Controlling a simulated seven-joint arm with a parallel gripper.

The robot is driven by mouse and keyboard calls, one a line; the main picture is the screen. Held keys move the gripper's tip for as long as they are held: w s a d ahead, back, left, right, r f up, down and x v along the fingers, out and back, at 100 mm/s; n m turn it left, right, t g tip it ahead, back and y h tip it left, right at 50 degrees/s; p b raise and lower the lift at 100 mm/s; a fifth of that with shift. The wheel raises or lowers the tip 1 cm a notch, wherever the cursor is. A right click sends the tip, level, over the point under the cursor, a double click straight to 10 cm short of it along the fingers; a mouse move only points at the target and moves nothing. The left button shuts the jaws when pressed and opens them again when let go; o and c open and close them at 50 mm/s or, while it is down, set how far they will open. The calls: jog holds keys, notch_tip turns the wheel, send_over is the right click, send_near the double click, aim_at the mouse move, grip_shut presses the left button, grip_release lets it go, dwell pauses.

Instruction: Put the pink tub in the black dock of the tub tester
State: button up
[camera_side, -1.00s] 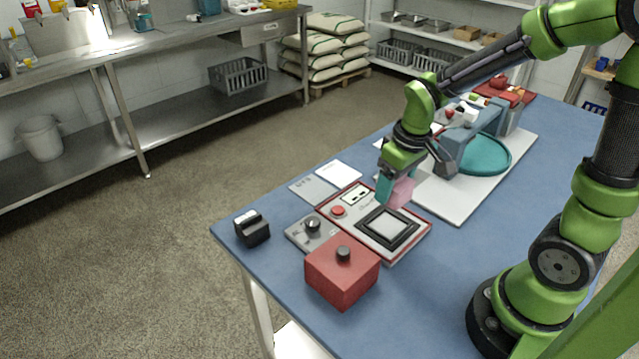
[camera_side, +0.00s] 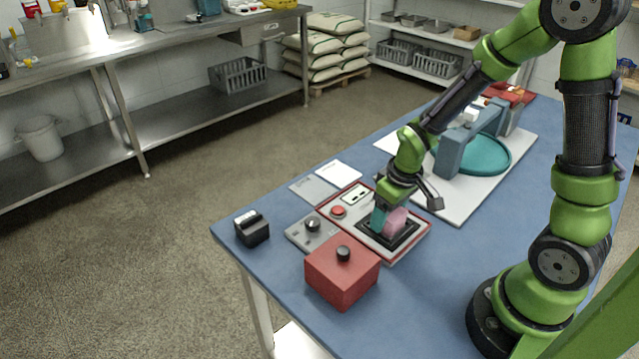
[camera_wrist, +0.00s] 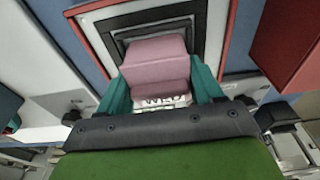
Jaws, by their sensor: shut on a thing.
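The pink tub (camera_side: 396,221) is between the teal fingers of my gripper (camera_side: 385,219), which is shut on it. In the wrist view the pink tub (camera_wrist: 156,66) sits between the two teal fingertips, with part of a printed label showing near the palm. The black dock (camera_side: 372,238) is a square frame on the red-edged tub tester (camera_side: 337,227). The tub is at the dock, over its inner square; in the wrist view the dock's dark frame (camera_wrist: 118,40) shows around the tub's far side. I cannot tell whether the tub touches the dock floor.
A red box with a black knob (camera_side: 342,275) stands close in front of the tester. A grey dial unit (camera_side: 309,233) and a black block (camera_side: 252,229) lie to the left. A blue-grey machine with a teal disc (camera_side: 490,154) stands behind on a white board.

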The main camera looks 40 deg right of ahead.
aim_at(396, 215)
jog(key=shift+f, duration=0.45)
jog(key=o, duration=1.1)
jog(key=shift+c, duration=0.2)
notch_tip(396, 215, up, 13)
jog(key=s, duration=0.2)
jog(key=s+a+r+m+t+y, duration=0.2)
jog(key=s+a+r+m+t, duration=0.2)
jog(key=r, duration=0.5)
jog(key=shift+s+a+r+t, duration=0.4)
jog(key=shift+s+a+t, duration=0.3)
jog(key=shift+s+a, duration=0.35)
jog(key=shift+w+a, duration=0.1)
jog(key=shift+w, duration=0.1)
